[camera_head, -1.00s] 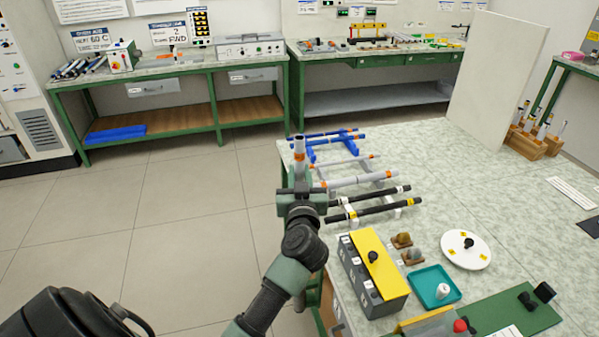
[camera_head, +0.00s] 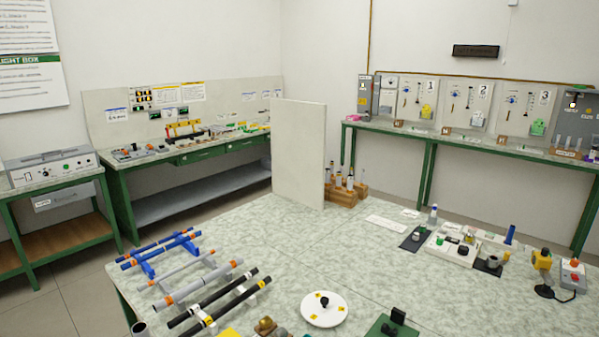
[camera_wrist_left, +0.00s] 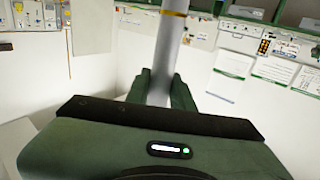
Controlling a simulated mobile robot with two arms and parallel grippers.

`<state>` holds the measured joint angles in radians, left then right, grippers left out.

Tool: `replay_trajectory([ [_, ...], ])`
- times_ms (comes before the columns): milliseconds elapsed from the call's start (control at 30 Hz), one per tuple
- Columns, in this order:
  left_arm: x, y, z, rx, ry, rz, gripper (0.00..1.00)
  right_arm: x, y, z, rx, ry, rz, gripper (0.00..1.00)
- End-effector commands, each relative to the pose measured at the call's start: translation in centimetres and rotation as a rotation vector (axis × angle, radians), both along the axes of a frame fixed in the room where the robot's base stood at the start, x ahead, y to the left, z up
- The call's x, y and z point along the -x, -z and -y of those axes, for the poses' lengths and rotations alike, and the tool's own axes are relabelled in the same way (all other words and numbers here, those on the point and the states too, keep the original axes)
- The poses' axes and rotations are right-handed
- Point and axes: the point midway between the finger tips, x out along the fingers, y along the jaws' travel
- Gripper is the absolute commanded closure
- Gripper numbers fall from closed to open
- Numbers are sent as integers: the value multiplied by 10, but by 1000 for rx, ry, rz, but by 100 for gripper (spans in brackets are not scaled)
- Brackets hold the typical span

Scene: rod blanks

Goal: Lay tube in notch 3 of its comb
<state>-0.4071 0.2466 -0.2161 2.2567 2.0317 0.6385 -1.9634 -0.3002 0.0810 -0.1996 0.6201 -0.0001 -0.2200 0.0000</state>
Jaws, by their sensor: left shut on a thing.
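A grey tube (camera_wrist_left: 167,50) with an orange-yellow band is held upright in my left gripper (camera_wrist_left: 159,90), which is shut on it in the left wrist view. The tube's open top end (camera_head: 140,328) shows at the bottom left of the head view; its lower part is cut off. The individual notches are too small to tell apart. My right gripper is not in view.
A white round plate (camera_head: 323,315) with a black knob lies right of the combs. A white upright panel (camera_head: 299,155) stands at the table's far edge. Wooden blocks with bottles (camera_head: 345,188) stand beside it. The table's middle is clear.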

Motion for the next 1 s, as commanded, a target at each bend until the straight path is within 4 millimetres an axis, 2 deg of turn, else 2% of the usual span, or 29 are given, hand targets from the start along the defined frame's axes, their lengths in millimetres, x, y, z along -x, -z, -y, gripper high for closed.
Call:
replay_trajectory([
  [33,21,4,16,-3,58,-9,100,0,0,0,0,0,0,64],
  [100,42,4,35,-1,125,-7,100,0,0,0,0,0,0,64],
  [200,67,3,56,-1,200,-5,100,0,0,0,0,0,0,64],
  [333,86,0,71,-1,255,-2,100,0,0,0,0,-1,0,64],
  [467,92,-2,76,-1,273,1,100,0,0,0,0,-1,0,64],
  [1000,91,-2,76,-2,271,1,100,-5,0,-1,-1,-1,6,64],
])
